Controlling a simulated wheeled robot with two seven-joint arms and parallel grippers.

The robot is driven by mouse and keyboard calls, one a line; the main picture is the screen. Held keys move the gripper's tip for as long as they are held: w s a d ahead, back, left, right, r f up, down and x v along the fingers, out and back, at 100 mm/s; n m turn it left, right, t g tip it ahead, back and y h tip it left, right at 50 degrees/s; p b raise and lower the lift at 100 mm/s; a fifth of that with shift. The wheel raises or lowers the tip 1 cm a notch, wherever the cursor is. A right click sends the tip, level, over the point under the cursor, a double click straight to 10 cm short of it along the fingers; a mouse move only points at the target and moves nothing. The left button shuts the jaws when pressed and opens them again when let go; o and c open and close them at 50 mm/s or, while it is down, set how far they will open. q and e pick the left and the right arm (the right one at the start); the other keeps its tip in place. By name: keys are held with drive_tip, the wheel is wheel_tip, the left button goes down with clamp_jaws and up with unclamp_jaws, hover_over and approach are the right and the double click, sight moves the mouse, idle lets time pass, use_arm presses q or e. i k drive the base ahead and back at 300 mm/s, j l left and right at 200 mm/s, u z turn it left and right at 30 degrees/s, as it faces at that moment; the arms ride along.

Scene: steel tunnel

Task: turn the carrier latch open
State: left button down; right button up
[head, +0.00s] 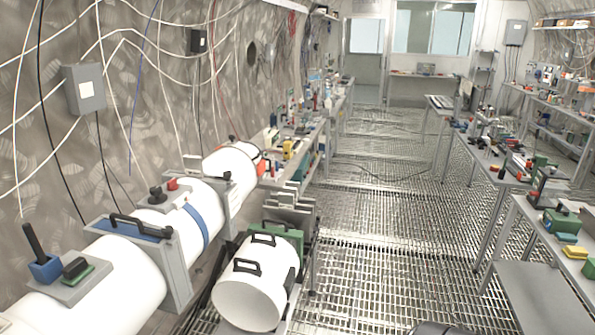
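No part in view can be told for certain as the carrier latch. A long white tube (120,270) runs along the left wall. On its near end a grey plate bears a blue block with an upright black lever (34,243) and a black knob on a green base (75,267). A grey bracket with a black bar handle (140,227) stands across the tube. Beyond it a plate carries a black knob (157,195) and a red knob (172,184). A separate white cylinder (250,302) with black handles lies below, right of the tube. Neither gripper is in view.
The grated floor (375,235) is open down the middle. Cluttered benches stand along the right, the nearest with a grey lower shelf (545,295). A bench with tools (310,135) continues beyond the tube. Cables and a grey box (84,89) are on the left wall.

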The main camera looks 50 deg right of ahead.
sight(227, 174)
drive_tip(key=z, duration=1.2)
